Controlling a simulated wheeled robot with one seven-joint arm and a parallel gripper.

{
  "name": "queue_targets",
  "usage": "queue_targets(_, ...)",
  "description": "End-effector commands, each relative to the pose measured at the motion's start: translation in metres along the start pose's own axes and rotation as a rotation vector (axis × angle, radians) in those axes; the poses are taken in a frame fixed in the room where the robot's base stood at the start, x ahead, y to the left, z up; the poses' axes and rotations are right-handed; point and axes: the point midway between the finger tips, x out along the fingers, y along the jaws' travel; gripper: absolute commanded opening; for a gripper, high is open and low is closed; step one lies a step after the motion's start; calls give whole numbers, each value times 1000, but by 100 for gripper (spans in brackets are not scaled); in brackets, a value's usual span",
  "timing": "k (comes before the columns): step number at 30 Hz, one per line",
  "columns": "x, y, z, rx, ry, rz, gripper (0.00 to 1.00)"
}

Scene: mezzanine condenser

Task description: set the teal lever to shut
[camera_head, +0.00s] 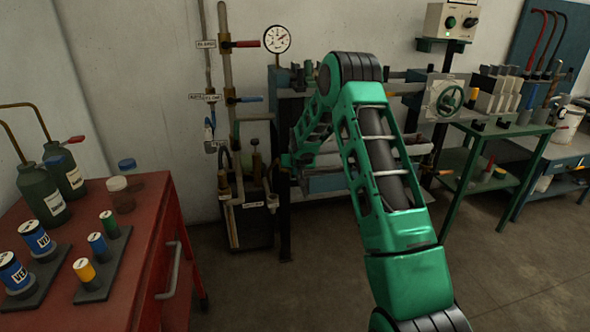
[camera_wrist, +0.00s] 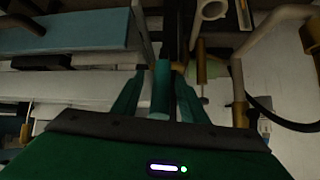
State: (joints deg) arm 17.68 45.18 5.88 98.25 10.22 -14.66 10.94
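A teal bar (camera_wrist: 161,92), which looks like the lever's handle, stands between the two fingers of my gripper (camera_wrist: 160,78) in the wrist view. The dark green fingers lie on either side of it, with a narrow dark gap showing, so they look open around it and not closed on it. The lever's pivot and its exact angle cannot be made out. In the head view my gripper (camera_head: 291,160) is small and partly hidden at the end of my green forearm, in front of the pipework. I cannot pick out the teal lever there.
A standing pipe carries a red-handled valve (camera_head: 246,43), a blue-handled valve (camera_head: 250,99) and a round gauge (camera_head: 277,39). Brass fittings (camera_wrist: 201,70) and a pale curved pipe (camera_wrist: 262,30) are close right of my fingers. A red cabinet (camera_head: 150,215) stands left; the middle floor is clear.

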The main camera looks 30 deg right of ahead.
Motion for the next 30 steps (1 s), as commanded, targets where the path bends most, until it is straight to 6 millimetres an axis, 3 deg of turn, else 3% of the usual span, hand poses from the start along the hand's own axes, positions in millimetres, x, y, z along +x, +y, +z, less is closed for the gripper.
queue_targets(11, -8, -2, -1, 0, 2, -3, 39)
queue_targets(24, -78, -2, 0, 0, 1, -2, 39)
queue_targets(30, -101, -2, 0, -1, 1, -2, 39)
